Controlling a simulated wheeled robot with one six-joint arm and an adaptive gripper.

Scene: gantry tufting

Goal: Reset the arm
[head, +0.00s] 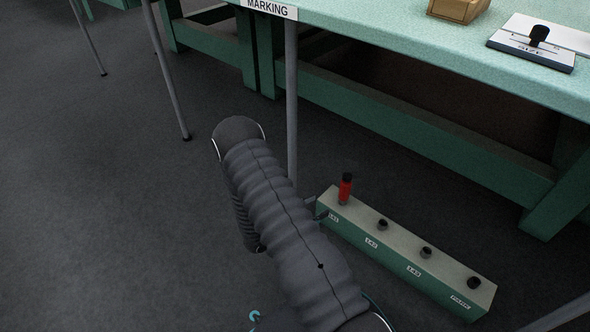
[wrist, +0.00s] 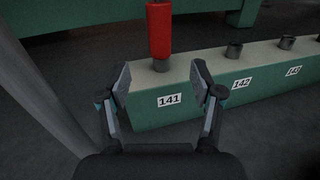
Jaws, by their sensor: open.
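My gripper (wrist: 162,84) is open and empty in the wrist view. Its two fingers are spread in front of the rack's label 141, one on each side of it. A red tool with a dark top (head: 345,188) stands upright in the hole of the green rack at position 141. Its lower part also shows in the wrist view (wrist: 160,28), just beyond and above the fingertips, not gripped. In the head view my arm reaches down toward the rack's left end, and the fingers are mostly hidden behind it.
The green rack (head: 402,251) has several holders with dark rims; the others look empty. A green table marked MARKING (head: 400,38) stands behind, with a wooden box (head: 459,10) and a SIZE panel (head: 530,47). A grey post (head: 291,110) is close to my arm.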

